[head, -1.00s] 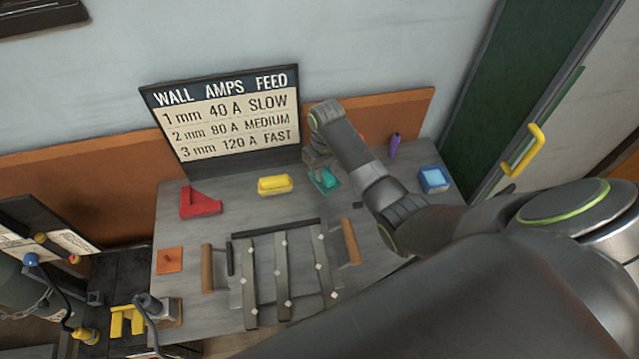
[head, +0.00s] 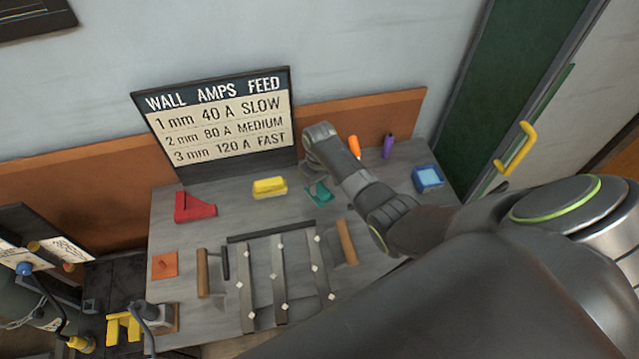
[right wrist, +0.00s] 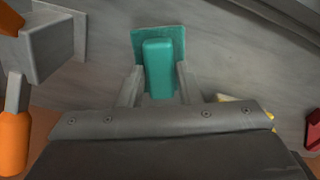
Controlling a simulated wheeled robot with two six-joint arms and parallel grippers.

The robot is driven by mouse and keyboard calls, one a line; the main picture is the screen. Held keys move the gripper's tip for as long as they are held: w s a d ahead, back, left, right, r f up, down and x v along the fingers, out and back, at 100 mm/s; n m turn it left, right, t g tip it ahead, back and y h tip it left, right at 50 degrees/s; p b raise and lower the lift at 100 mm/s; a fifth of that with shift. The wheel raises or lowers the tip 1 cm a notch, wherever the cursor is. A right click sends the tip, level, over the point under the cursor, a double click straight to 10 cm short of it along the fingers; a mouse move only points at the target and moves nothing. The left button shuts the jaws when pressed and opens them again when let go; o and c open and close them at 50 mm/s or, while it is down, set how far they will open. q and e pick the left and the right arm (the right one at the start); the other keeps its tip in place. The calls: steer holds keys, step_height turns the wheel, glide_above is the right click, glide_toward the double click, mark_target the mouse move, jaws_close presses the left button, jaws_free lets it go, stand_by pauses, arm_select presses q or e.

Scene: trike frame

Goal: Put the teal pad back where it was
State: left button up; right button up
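The teal pad (head: 320,195) is at the back middle of the grey workbench, partly covered by my right gripper in the head view. In the right wrist view the teal pad (right wrist: 159,66) shows as a flat plate with a raised block as its grip. My right gripper (right wrist: 160,70) has one finger on each side of that block, close against it, and appears shut on it. In the head view my right gripper (head: 312,185) is over the pad. I cannot tell whether the plate touches the bench. My left gripper is not in view.
A yellow block (head: 269,187) and a red bracket (head: 194,207) lie left of the pad. An orange marker (head: 355,147), a purple marker (head: 388,146) and a blue block (head: 428,179) are right. Metal bars (head: 280,280) lie in front. The sign (head: 220,120) stands behind.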

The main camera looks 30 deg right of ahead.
mark_target(320, 188)
steer(key=o, duration=0.3)
steer(key=shift+r, duration=0.1)
step_height(320, 188, up, 12)
steer(key=shift+r, duration=0.1)
stand_by(0.5)
stand_by(0.4)
